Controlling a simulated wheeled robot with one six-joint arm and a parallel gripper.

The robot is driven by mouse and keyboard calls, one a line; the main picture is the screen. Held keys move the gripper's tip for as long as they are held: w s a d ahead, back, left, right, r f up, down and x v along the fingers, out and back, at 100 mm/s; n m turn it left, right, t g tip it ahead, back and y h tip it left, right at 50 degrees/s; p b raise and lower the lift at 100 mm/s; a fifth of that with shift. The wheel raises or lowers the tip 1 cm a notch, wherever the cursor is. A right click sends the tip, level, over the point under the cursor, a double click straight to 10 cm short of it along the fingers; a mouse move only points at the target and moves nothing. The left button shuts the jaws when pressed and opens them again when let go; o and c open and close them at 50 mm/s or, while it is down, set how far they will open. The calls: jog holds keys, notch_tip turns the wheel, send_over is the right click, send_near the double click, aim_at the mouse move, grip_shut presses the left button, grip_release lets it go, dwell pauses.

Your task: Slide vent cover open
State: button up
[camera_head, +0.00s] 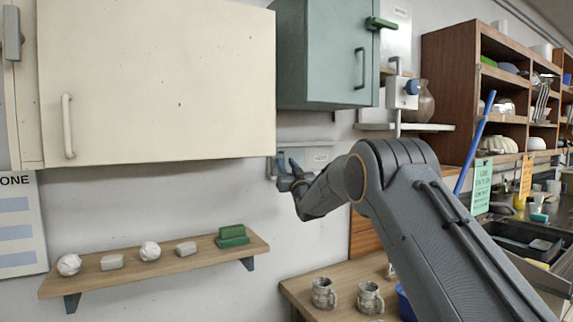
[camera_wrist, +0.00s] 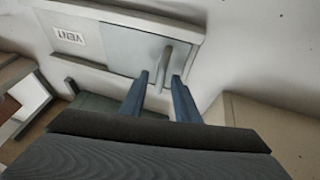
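The vent cover (camera_wrist: 130,48) is a flat grey panel in a pale frame on the wall, with an upright bar handle (camera_wrist: 166,66). Beside it, a lighter panel carries a "VENT" label (camera_wrist: 69,34), upside down in the wrist view. In the head view the label (camera_head: 320,157) shows under the cabinets, and my arm hides part of the vent. My gripper (camera_wrist: 160,77) has its two blue fingers apart, one on each side of the handle in the picture. A gap shows at both sides; I cannot tell how deep the handle sits between them. My gripper also shows in the head view (camera_head: 283,174).
A cream cabinet (camera_head: 160,85) and a teal cabinet (camera_head: 320,55) hang above the vent. A wooden wall shelf (camera_head: 165,265) with small white pieces and green blocks is below left. A table with mugs (camera_head: 324,293) is below.

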grip_shut()
jog(key=w+d+b, duration=0.8)
jog(key=d+b, duration=0.1)
jog(key=d, duration=0.3)
jog(key=shift+d+r+b, duration=0.15)
jog(key=shift+r+b, duration=0.05)
jog(key=shift+b, duration=0.1)
jog(key=shift+w, duration=0.1)
grip_release()
jog(key=shift+w+d+f, duration=0.1)
jog(key=shift+w+d, duration=0.05)
jog(key=shift+d, duration=0.1)
jog(key=shift+a, duration=0.1)
